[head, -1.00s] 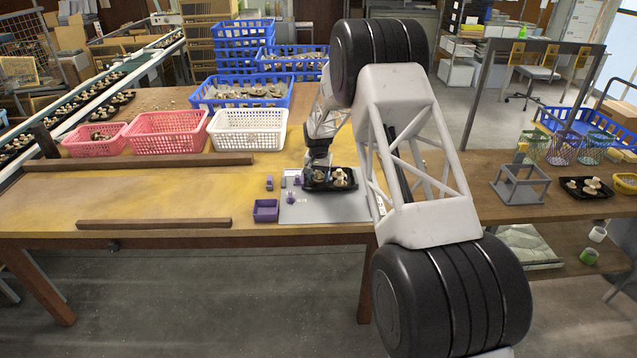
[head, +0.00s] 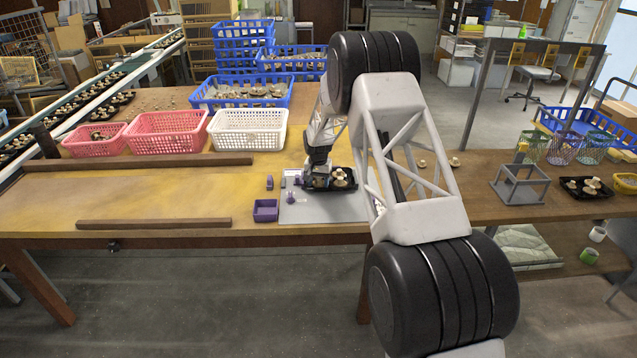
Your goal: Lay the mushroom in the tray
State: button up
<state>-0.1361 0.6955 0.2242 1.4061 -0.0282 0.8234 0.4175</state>
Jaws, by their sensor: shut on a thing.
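The black tray (head: 352,185) lies on the grey mat (head: 322,211) at the right of the wooden table. Pale mushrooms (head: 342,178) show in its right part. My gripper (head: 318,182) points down at the left part of the tray. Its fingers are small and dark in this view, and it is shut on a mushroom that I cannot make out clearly. Whether that mushroom touches the tray floor cannot be told. My forearm and wrist hide the tray's far edge.
A purple box (head: 265,210) and small purple pieces stand left of the tray. Pink baskets (head: 166,133), a white basket (head: 248,131) and blue crates (head: 240,92) stand behind. Two wooden bars (head: 154,223) lie left. Loose mushrooms (head: 455,161) lie right of my arm.

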jog(key=shift+f, duration=0.2)
jog(key=o, duration=0.7)
jog(key=shift+r, duration=0.1)
notch_tip(320, 180, up, 12)
jog(key=shift+a, duration=0.15)
dwell(0.6)
dwell(0.6)
